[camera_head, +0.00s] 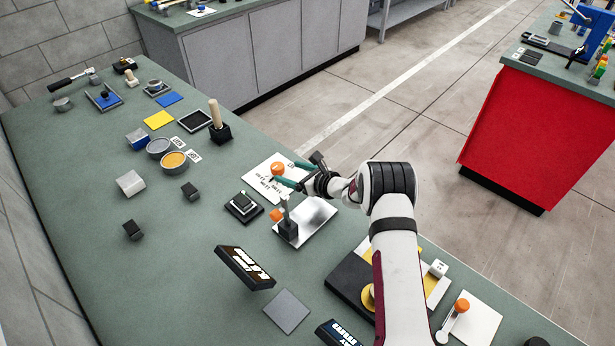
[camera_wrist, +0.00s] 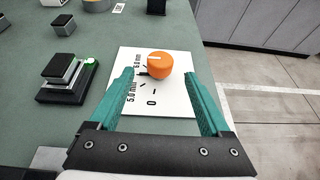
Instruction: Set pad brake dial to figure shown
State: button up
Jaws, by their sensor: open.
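The dial is an orange round knob (camera_wrist: 159,66) on a white plate (camera_wrist: 165,103) with printed marks. In the wrist view I read "6.0 mm", "5.0 mm" and "0" beside it. A pale line on the knob's top points left, toward the "6.0 mm" side. The knob (camera_head: 278,168) also shows in the head view. My gripper (camera_wrist: 157,74) is open, its teal fingers reaching toward the knob, one to each side in the picture. I cannot tell whether they touch it. A dark tilted sign (camera_head: 246,267) carries white figures too small to read.
A silver plate with a dark post (camera_head: 289,230) is close to my gripper. Another orange knob (camera_head: 462,305) lies near front right. A second dark sign (camera_head: 338,333) is at the bottom.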

jog(key=v, duration=0.9)
